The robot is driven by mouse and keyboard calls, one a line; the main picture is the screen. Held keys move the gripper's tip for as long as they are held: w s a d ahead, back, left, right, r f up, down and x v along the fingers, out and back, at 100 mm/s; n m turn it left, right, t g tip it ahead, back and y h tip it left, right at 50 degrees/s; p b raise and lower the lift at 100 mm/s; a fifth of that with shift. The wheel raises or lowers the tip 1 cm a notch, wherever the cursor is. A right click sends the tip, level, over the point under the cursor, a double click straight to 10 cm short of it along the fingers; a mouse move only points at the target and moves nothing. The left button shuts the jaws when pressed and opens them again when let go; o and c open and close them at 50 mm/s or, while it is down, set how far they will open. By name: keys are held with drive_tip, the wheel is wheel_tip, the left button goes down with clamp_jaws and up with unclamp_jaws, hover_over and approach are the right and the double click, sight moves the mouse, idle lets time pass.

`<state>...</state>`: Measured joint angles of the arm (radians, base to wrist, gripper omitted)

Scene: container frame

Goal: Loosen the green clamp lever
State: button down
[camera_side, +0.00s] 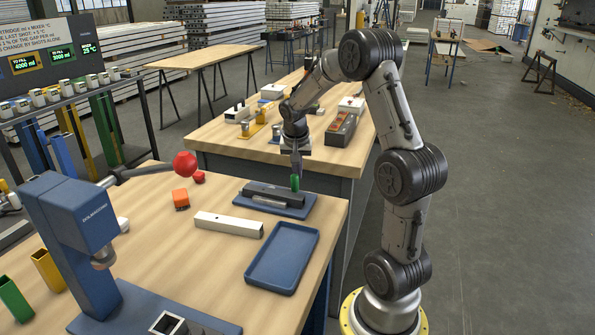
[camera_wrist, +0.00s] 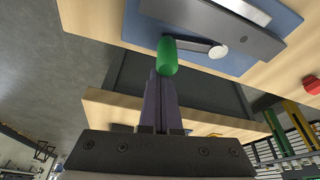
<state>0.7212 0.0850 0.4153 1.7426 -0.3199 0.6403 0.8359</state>
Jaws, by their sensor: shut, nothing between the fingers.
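The green clamp lever (camera_side: 295,183) stands at the right end of a dark clamp on a blue base plate (camera_side: 296,213) on the near table. In the wrist view the green lever (camera_wrist: 167,56) is a rounded grip at the end of a grey arm that runs to a pale round pivot. My gripper (camera_side: 297,172) points down at the lever from above. Its fingers are together with nothing between them, and in the wrist view the fingertips (camera_wrist: 162,74) are right at the green grip. I cannot tell whether they touch it.
A pale square tube (camera_side: 229,224) and an empty blue tray (camera_side: 282,258) lie in front of the clamp. An orange block (camera_side: 181,199) lies to the left. A blue press (camera_side: 75,225) with a red-knobbed handle (camera_side: 185,164) stands at the left.

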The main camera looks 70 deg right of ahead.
drive_tip(key=shift+f, duration=0.1)
drive_tip(key=d, duration=0.4)
drive_tip(key=w+v, duration=0.1)
drive_tip(key=v, duration=0.9)
drive_tip(key=shift+a, duration=0.2)
drive_tip(key=w+a+r+n+t, duration=0.2)
drive_tip(key=w+a+r, duration=0.1)
drive_tip(key=a+r, duration=0.35)
drive_tip(key=s+a+r+n+t, duration=0.1)
drive_tip(key=s+a+n, duration=0.1)
drive_tip(key=a, duration=0.6)
drive_tip(key=s+a+r+n+t, duration=0.1)
drive_tip(key=s+a+r+n, duration=0.15)
drive_tip(key=a, duration=0.55)
drive_tip(key=s+a+f+n+y, duration=0.3)
drive_tip(key=s+a+f+n, duration=0.5)
drive_tip(key=s+a, duration=0.2)
drive_tip(key=shift+s+f+n+t+y, duration=0.3)
drive_tip(key=shift+s+f+n, duration=0.1)
drive_tip(key=shift+s, duration=0.65)
